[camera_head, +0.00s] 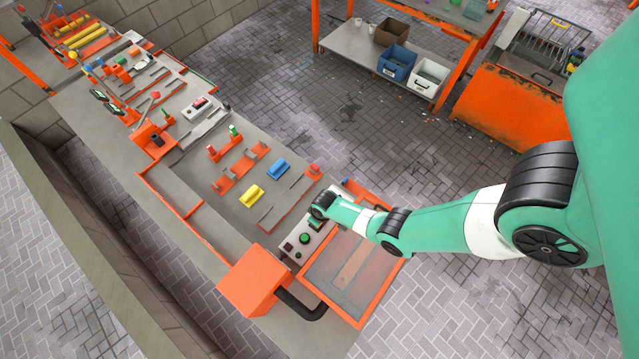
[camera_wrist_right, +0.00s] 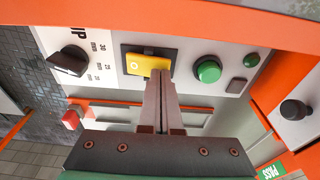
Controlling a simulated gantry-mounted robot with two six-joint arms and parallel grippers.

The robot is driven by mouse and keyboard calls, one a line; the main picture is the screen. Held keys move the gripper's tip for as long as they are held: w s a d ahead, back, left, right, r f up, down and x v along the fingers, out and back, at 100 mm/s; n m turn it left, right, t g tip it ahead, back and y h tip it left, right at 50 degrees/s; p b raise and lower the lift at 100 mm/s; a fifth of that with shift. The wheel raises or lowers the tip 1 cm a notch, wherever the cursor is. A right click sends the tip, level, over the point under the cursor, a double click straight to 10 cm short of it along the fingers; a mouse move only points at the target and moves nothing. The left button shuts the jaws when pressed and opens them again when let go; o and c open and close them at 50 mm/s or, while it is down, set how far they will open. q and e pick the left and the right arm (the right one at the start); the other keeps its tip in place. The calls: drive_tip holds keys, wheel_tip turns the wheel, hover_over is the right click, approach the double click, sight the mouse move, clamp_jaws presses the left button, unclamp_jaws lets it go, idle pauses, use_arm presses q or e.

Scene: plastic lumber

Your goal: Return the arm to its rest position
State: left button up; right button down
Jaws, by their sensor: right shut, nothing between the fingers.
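My right arm (camera_head: 445,228) reaches in from the right in the head view, its wrist (camera_head: 322,205) over the control panel of the workbench. In the right wrist view my right gripper (camera_wrist_right: 159,78) is shut and empty. Its fingertips are at the lower edge of a yellow rocker switch (camera_wrist_right: 145,62); I cannot tell whether they touch it. In the head view the wrist hides the fingertips. My left gripper is not in view.
A black knob (camera_wrist_right: 68,60) and a green button (camera_wrist_right: 207,70) flank the switch. An orange box (camera_head: 255,280) with a black pipe stands in front of the panel. Yellow (camera_head: 251,196) and blue (camera_head: 279,167) blocks lie on the bench. The floor right of the bench is open.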

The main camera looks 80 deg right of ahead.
drive_tip(key=shift+f, duration=0.3)
idle(0.5)
